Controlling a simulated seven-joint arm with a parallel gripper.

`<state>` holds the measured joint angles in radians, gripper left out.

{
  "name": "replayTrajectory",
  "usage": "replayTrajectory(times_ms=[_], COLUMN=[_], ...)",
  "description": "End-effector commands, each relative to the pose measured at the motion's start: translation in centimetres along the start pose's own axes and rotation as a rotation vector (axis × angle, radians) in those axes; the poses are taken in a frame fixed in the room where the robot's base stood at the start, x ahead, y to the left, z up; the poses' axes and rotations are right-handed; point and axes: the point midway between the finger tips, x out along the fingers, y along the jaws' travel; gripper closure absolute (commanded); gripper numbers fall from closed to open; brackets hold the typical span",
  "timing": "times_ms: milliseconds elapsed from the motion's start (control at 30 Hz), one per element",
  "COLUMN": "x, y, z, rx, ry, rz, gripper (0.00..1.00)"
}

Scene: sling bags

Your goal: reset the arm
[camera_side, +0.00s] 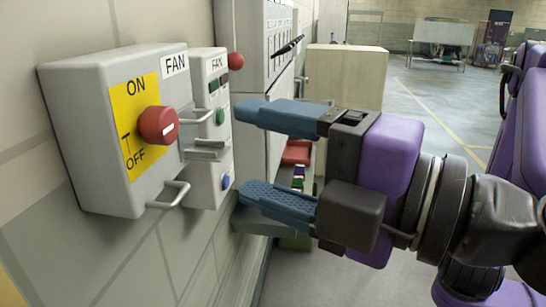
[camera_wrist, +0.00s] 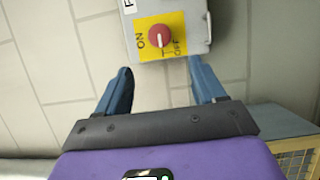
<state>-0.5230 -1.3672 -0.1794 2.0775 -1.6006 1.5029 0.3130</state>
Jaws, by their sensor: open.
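My gripper (camera_side: 262,158) is purple and black with two blue fingers. In the side view it is level, with its fingers spread apart and nothing between them. The fingers point left toward the wall boxes. A grey fan switch box (camera_side: 85,130) with a red knob (camera_side: 158,125) on a yellow ON/OFF plate (camera_side: 133,158) is on the wall, left of my fingertips and apart from them in the side view. In the wrist view the fingers of my gripper (camera_wrist: 162,82) are open below the box (camera_wrist: 193,30), and the red knob (camera_wrist: 160,36) lies between and beyond them.
A narrower FAN box (camera_side: 208,165) with green and blue buttons and metal handles is beside the switch box. A tall grey cabinet (camera_side: 258,60) and a beige cabinet (camera_side: 345,78) stand behind my gripper. A grey shelf (camera_side: 258,221) is below. Open floor (camera_side: 425,110) lies at the back right.

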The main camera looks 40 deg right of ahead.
Motion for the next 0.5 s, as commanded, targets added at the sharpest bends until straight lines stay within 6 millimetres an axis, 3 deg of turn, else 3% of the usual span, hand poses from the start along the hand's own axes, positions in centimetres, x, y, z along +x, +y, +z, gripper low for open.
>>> replayTrajectory(times_ms=[167,267,367,500], x=[0.1,0.7,1.6,2.1], y=[-0.2,-1.4,-4.0,-9.2], z=[0.2,1.5,4.2,9.7], rx=[-0.002,-0.016,-0.037,-0.053], ry=[-0.004,-0.028,-0.076,-0.165], rz=[-0.007,-0.055,-0.162,-0.383], gripper=[0.31,0.31,0.31,0.31])
